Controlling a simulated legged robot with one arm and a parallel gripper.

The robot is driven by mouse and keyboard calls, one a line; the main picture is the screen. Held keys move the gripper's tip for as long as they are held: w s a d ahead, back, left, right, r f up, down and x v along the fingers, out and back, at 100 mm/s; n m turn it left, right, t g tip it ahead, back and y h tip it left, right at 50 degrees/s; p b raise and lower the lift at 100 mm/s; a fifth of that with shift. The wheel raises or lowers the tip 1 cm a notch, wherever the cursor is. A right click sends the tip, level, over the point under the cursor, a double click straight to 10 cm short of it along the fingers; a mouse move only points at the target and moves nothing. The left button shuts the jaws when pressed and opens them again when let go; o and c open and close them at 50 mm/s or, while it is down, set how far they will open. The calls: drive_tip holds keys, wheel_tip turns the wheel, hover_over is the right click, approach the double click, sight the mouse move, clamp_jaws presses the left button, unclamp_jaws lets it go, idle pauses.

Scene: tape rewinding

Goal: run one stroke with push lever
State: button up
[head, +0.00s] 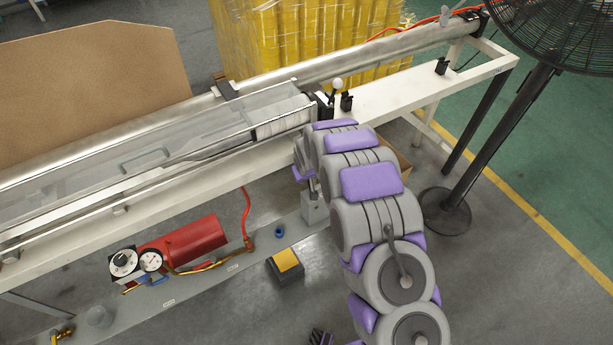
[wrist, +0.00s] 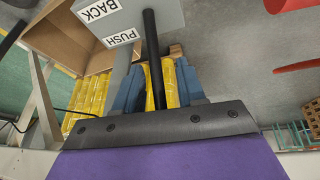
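The push lever (wrist: 149,32) is a black rod in the wrist view, beside a grey box (wrist: 122,55) with labels reading PUSH and BACK. My gripper (wrist: 158,72) has blue fingers with yellow pads. The pads lie on both sides of the rod and appear to press on it. The lever's end by my palm is between the fingers. In the head view the grey lever box (head: 314,209) stands on the lower beam below my arm. My arm hides most of the lever and gripper there.
The long roller machine (head: 110,185) with white frame runs behind my arm. A red cylinder (head: 190,246), a gauge (head: 151,261) and a yellow-topped pedal (head: 286,262) lie at the lower left. A black fan (head: 445,212) stands at right. Green floor beyond it is clear.

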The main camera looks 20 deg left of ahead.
clamp_jaws()
